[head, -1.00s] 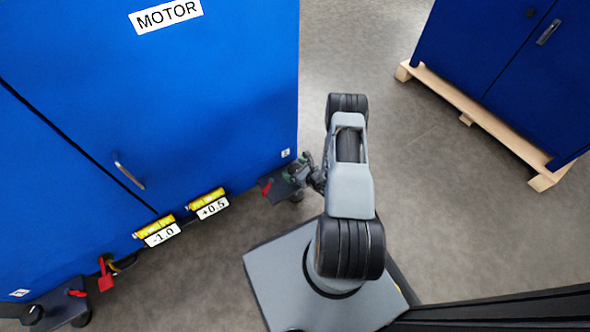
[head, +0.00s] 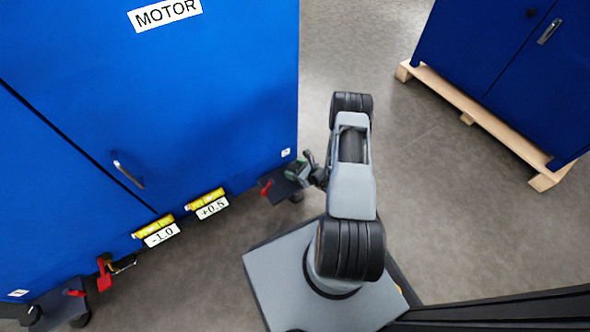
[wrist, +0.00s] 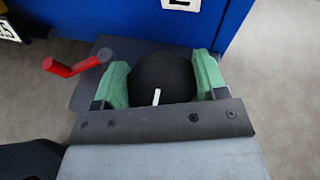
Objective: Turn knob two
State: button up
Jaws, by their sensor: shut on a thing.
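The black round knob (wrist: 160,72) with a white pointer line sits on a dark plate at the corner of the blue motor cabinet (head: 170,100). A partly cut-off white label (wrist: 182,3) is on the cabinet above it, its mark not fully readable. My gripper (wrist: 163,78) is shut on this knob, with one green finger pad on each side. The white line points toward my gripper's base, slightly tilted. In the head view my gripper (head: 299,171) is at the cabinet's lower right corner and hides most of the knob.
A red lever (wrist: 75,65) stands left of the knob. Two yellow vials (head: 153,227) with labels -1.0 and +0.5 line the cabinet's lower edge. Another knob (head: 33,314) is at the lower left. A second cabinet (head: 510,70) stands on a pallet; grey floor between is free.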

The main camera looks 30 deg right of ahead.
jog(key=n+g+y+b, duration=0.1)
jog(key=n+g+y, duration=0.1)
jog(key=n, duration=0.1)
jog(key=n+g+y+b, duration=0.2)
jog(key=n+y, duration=0.1)
jog(key=shift+f+g, duration=0.2)
jog(key=shift+g, duration=0.2)
jog(key=shift+r+n+g+y+b, duration=0.15)
jog(key=shift+n+g+y+b, duration=0.85)
jog(key=shift+n+g, duration=1.35)
jog(key=shift+g, duration=0.35)
jog(key=o, duration=0.9)
jog(key=shift+o, duration=0.2)
jog(key=p+v, duration=0.3)
jog(key=v, duration=1)
jog(key=shift+s+d+p, duration=0.2)
jog(key=shift+d+p, duration=0.15)
jog(key=shift+d, duration=0.05)
